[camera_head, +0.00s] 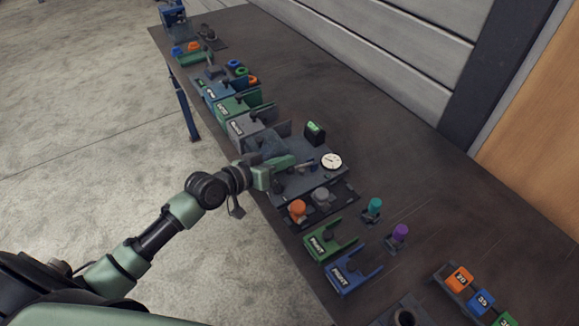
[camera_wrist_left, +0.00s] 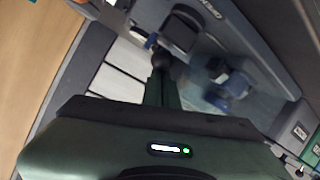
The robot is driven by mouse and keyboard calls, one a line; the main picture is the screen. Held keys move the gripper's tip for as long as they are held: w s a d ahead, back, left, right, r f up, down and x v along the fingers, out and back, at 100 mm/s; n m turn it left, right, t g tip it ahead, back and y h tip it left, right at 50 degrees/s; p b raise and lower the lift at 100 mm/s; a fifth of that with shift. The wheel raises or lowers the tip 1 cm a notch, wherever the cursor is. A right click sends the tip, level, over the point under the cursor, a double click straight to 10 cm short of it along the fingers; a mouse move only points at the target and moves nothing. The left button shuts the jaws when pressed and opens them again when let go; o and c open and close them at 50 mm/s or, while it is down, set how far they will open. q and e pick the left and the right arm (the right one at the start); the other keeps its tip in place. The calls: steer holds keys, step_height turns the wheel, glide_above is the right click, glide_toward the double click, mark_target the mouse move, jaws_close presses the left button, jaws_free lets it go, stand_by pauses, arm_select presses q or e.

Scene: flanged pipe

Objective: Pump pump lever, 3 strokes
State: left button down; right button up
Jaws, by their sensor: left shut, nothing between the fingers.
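My left gripper (camera_head: 285,163) reaches in over the grey pump unit (camera_head: 318,180), which has a white round gauge (camera_head: 331,161) and a small dark box with a green display (camera_head: 314,132). The gripper's fingers are shut and empty. In the left wrist view the closed fingers (camera_wrist_left: 160,82) point away from the camera, with a dark round knob (camera_wrist_left: 163,60) by their tips. I cannot tell whether the fingers touch this knob or whether it belongs to the pump lever. The gripper hides part of the pump unit. My right gripper is not in view.
An orange knob (camera_head: 298,208) and a grey knob (camera_head: 322,195) stand at the unit's near side. Green (camera_head: 335,240) and blue (camera_head: 353,273) labelled holders lie nearer. Teal (camera_head: 374,207) and purple (camera_head: 399,232) pieces stand beside them. The table's right middle is clear.

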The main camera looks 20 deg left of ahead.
arm_select(q)
steer(key=shift+s+a+f+t+b, duration=0.1)
steer(key=shift+s+f+t+b, duration=0.15)
steer(key=shift+f+b, duration=0.5)
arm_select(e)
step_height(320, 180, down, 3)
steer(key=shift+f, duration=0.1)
arm_select(q)
steer(key=shift+s+f, duration=0.1)
steer(key=shift+f, duration=0.05)
steer(key=shift+s+a, duration=0.15)
steer(key=shift+s, duration=0.1)
steer(key=b+v, duration=0.1)
steer(key=v, duration=0.5)
steer(key=shift+s+a, duration=0.2)
steer(key=shift+a, duration=0.05)
steer(key=shift+s+a+r, duration=0.1)
steer(key=shift+s+r, duration=0.1)
steer(key=shift+r, duration=0.15)
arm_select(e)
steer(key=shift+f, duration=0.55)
arm_select(q)
steer(key=shift+r, duration=0.1)
